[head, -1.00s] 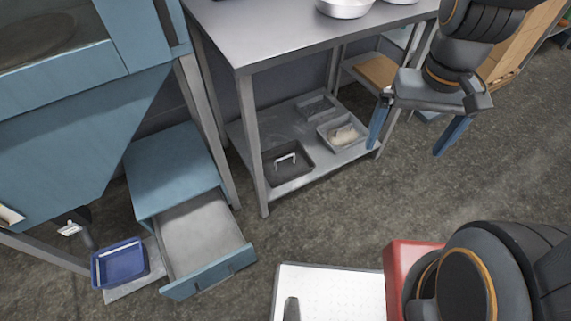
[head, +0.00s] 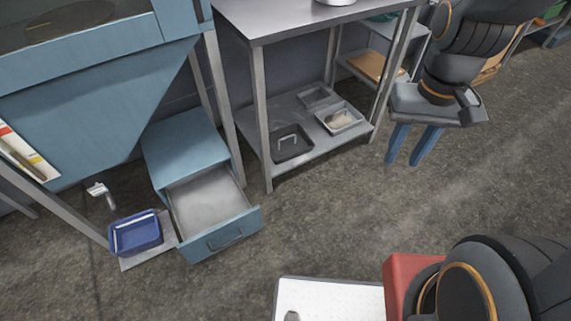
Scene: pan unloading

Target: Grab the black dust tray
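A black tray (head: 293,154) with a light handle-like bar sits on the lower shelf (head: 322,147) of the metal table, at its front left. My gripper (head: 407,158) is at the right, its two blue fingers pointing down with a gap between them. It is open and empty, in front of and to the right of the shelf, apart from the tray.
Two grey trays (head: 340,127) share the shelf, right of and behind the black tray. A blue cabinet (head: 185,150) has its drawer (head: 210,205) pulled out, left of the table. A blue bin (head: 136,246) stands beside it. Open floor (head: 330,220) lies in front.

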